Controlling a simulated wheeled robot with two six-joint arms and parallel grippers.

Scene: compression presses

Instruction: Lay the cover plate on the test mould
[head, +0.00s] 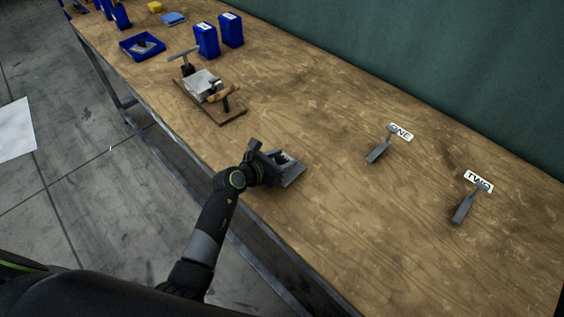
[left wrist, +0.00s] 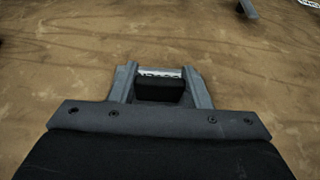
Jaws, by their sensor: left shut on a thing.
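My left gripper (head: 280,159) is low over the front part of the table, shut on a grey flat piece (head: 294,175) that looks like the cover plate. In the left wrist view, the gripper (left wrist: 160,88) has its two grey fingers close around a dark block with a pale bar (left wrist: 160,73) behind it. The fingers hide much of the held piece, and I cannot tell whether it touches the table. My right gripper is not in view.
Blue bins (head: 206,40) and a blue tray (head: 142,46) stand at the far left. The wooden table (head: 330,215) is clear around my left gripper; its front edge is close.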

